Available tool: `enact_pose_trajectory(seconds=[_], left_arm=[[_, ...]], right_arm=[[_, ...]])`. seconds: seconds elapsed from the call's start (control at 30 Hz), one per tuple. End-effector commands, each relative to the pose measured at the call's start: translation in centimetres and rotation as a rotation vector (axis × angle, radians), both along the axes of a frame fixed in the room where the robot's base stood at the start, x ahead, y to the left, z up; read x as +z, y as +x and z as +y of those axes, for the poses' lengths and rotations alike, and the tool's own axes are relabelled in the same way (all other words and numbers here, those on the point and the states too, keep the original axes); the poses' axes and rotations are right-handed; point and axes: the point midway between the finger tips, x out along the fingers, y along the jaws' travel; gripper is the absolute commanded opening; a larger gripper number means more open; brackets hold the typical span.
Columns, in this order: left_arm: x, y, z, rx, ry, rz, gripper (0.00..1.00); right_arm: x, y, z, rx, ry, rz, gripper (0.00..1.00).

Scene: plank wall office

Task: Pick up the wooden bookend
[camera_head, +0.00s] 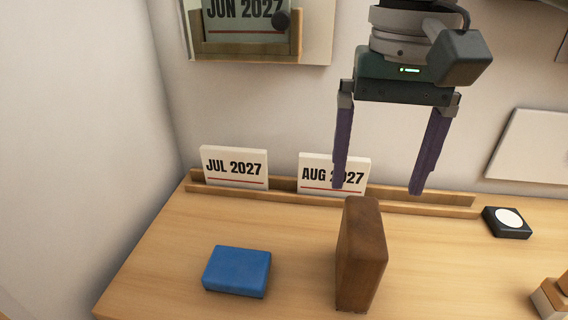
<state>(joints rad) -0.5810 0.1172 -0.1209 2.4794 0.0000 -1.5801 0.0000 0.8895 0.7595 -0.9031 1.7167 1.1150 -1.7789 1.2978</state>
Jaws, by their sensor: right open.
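The wooden bookend (361,256) is a dark brown upright block on the light wood desk, right of the picture's middle. My right gripper (377,190) hangs pointing down from the top, with two long purple fingers spread wide. It is open and empty. Its fingertips show just above the bookend's top in the picture, one to each side, with the right finger a little further out. No contact shows. I cannot tell the exact depth between them. My left gripper is not in view.
A blue box (237,271) lies left of the bookend. Behind stands a wooden rail (430,208) holding a JUL 2027 card (234,167) and an AUG 2027 card (315,175). A dark block with a white disc (507,221) sits right. A wall holder (250,48) hangs above.

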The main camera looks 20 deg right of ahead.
Motion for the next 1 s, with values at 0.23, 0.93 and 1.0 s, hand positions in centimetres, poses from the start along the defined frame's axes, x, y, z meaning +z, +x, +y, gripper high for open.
enact_pose_trajectory(seconds=[0.23,0.93,1.0], left_arm=[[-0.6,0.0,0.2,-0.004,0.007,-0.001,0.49],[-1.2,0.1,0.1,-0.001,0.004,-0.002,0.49],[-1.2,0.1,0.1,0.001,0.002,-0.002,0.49]], right_arm=[[-3.6,-0.1,0.0,-0.001,0.0,0.001,0.93],[-9.3,-0.3,0.3,0.003,-0.001,-0.002,0.93],[-9.3,-0.3,0.3,0.003,-0.001,-0.002,0.85]])
